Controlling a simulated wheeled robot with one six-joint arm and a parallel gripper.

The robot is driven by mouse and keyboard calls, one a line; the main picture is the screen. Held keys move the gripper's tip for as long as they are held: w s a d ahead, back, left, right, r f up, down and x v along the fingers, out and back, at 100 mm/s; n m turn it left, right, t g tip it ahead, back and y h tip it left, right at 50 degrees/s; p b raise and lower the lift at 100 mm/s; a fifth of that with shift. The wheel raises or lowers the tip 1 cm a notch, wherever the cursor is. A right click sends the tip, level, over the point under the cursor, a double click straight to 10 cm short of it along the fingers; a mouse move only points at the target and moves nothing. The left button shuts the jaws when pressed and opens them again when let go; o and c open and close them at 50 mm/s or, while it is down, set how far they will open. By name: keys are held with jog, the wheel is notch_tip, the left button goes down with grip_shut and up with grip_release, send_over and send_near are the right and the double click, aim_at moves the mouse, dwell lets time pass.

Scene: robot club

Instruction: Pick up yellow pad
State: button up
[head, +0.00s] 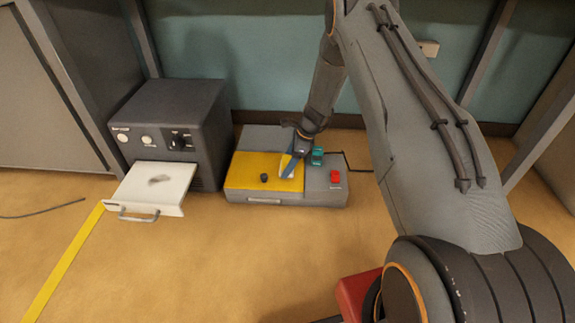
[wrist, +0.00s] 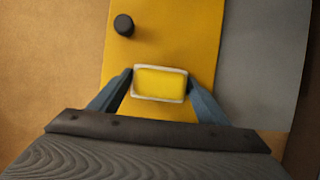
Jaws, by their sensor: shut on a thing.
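The yellow pad (wrist: 160,83) is a small rounded rectangle with a whitish rim. In the wrist view it sits between the two blue-grey fingers of my gripper (wrist: 161,88), which are shut on its left and right sides. It is over the yellow panel (wrist: 185,35) of a grey box. I cannot tell whether the pad touches the panel. In the head view my gripper (head: 290,166) points down at the right part of the yellow panel (head: 250,172), and the pad (head: 284,172) is mostly hidden by the fingers.
A black knob (wrist: 124,25) stands on the yellow panel, left of the pad. The grey box (head: 322,196) also carries a red button (head: 335,176) and a teal part (head: 317,156). A dark machine (head: 170,120) with an open white drawer (head: 157,186) stands left.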

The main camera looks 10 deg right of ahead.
aim_at(288, 160)
notch_tip(288, 160, up, 10)
jog(key=p, duration=0.4)
jog(key=shift+p, duration=0.3)
